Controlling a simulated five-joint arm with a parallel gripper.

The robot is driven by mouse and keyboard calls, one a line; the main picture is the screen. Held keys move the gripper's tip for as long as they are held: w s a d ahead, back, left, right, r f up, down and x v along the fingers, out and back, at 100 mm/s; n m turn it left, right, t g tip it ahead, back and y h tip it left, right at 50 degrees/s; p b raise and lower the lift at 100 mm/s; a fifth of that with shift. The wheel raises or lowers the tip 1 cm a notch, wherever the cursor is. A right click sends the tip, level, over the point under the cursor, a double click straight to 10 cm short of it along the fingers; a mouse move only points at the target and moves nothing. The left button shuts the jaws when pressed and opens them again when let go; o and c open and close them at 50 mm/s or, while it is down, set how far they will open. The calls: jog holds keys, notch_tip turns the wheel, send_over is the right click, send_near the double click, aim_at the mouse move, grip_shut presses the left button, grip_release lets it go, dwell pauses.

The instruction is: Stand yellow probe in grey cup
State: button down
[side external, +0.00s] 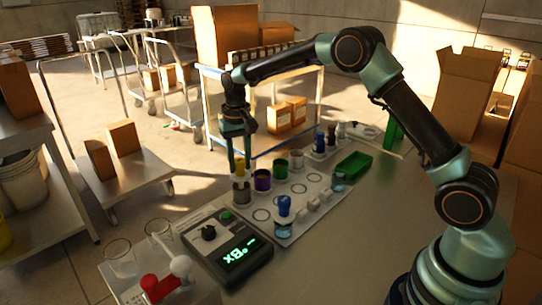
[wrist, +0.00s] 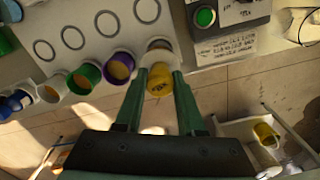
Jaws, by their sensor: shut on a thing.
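The yellow probe (side external: 240,168) is held upright between the fingers of my gripper (side external: 239,158). In the wrist view the yellow probe (wrist: 159,80) shows its round end between the two green fingertips (wrist: 160,78). The grey cup (side external: 241,194) stands directly below the probe in the side view, at the left end of a row of cups. Its pale rim (wrist: 159,44) shows just beyond the fingertips in the wrist view. The probe's lower end is hidden, so I cannot tell whether it is inside the cup or just above it.
A purple cup (side external: 262,181) and a green cup (side external: 280,169) stand close to the right of the grey cup. A device with a lit display (side external: 229,248) lies in front. A green tray (side external: 352,166) and a blue-capped jar (side external: 284,208) are farther right.

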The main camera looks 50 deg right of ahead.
jog(key=shift+f, duration=0.95)
jog(key=shift+f, duration=0.6)
dwell(0.8)
jog(key=c, duration=0.8)
grip_release()
jog(key=shift+r, duration=0.1)
jog(key=shift+r, duration=5.4)
notch_tip(320, 180, up, 9)
send_over(241, 175)
jog(key=shift+w+d, duration=0.35)
jog(key=shift+w, duration=0.1)
